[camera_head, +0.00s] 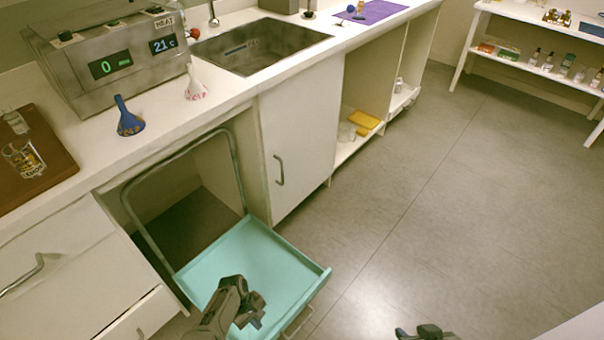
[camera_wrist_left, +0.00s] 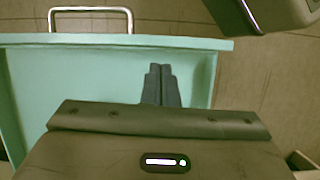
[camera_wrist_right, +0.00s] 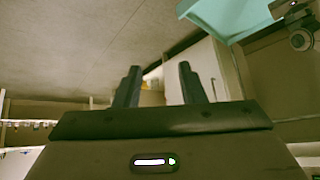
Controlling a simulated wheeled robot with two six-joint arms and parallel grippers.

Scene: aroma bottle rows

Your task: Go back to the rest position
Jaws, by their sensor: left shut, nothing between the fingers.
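My left gripper (camera_head: 250,316) is in front of the open teal drawer (camera_head: 255,262) in the head view. In the left wrist view its fingers (camera_wrist_left: 161,84) are together and empty, with the teal drawer floor (camera_wrist_left: 110,82) behind them. I cannot tell its height above the drawer. My right gripper (camera_head: 426,331) shows only in part at the bottom edge of the head view, over the floor. In the right wrist view its fingers (camera_wrist_right: 158,84) are apart with nothing between them.
The drawer juts out from the counter (camera_head: 185,118), its handle (camera_head: 298,322) at the front. A blue funnel (camera_head: 128,118), a white patterned funnel (camera_head: 195,86) and a heater unit (camera_head: 110,62) stand on the counter. The floor (camera_head: 440,200) to the right is clear.

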